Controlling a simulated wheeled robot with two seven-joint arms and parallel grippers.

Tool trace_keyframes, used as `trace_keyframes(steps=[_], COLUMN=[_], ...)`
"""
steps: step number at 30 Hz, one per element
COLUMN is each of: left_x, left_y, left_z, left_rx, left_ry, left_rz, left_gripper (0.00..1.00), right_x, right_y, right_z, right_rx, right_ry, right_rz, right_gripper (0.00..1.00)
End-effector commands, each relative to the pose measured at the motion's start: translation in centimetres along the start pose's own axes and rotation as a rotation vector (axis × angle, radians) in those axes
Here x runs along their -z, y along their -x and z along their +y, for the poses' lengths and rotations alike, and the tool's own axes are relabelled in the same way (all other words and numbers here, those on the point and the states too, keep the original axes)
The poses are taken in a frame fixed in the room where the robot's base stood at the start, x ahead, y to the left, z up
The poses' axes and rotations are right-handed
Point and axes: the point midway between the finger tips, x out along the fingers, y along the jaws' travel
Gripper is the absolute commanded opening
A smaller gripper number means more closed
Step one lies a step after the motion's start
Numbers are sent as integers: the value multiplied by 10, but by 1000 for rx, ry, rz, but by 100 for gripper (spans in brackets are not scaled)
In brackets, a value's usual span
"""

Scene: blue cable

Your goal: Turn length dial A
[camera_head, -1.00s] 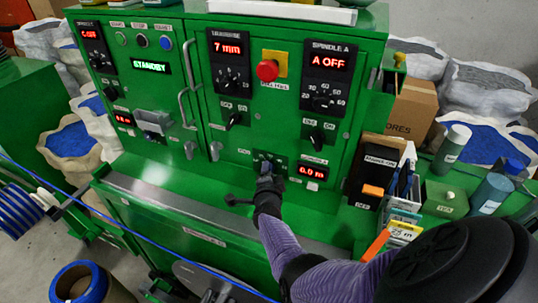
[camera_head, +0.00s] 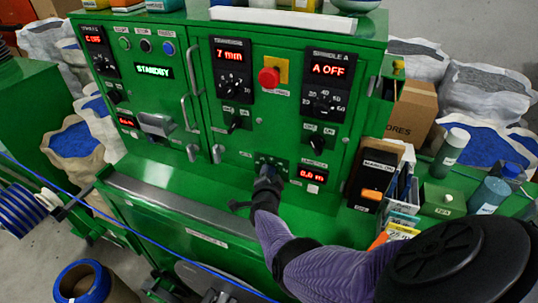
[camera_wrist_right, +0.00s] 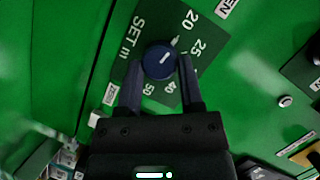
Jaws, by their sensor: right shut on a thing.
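Length dial A is a round dark blue knob (camera_wrist_right: 160,61) with a white line, on a dark green plate lettered "SET m" in the right wrist view. Numbers 20, 25, 40 and 50 show around it. The white line slants to the upper right, towards the 20 and 25 side; its exact setting is unclear. My right gripper (camera_wrist_right: 158,82) is shut on the knob, one finger on each side. In the head view my right gripper (camera_head: 267,175) covers most of the knob. The red length display (camera_head: 312,174) beside it appears to read 0.0 m. My left gripper is not in view.
The green cabinet carries a 7 mm display (camera_head: 233,55), a red stop button (camera_head: 269,77) and a spindle A display (camera_head: 331,69) reading A OFF. A black box (camera_head: 375,173) and a bottle (camera_head: 450,152) stand right of my arm. A blue cable (camera_head: 150,241) runs across the front.

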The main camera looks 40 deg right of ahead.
Motion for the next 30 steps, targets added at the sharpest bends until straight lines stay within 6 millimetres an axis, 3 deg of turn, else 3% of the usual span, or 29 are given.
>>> trace_keyframes(steps=[1,6,16,23,30], left_x=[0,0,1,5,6], left_y=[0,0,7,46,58], left_z=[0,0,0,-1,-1], left_rx=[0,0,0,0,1], left_ry=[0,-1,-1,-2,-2], left_rz=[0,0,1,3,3], left_gripper=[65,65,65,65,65], right_x=[-1,0,1,3,0], right_y=[0,0,7,58,95], right_z=[1,1,-1,-5,-1], right_rx=[-2,-1,-1,-3,-1], right_ry=[0,0,0,-1,0], right_rz=[-2,-1,-1,-2,-2], right_gripper=[50,83,83,83,83])
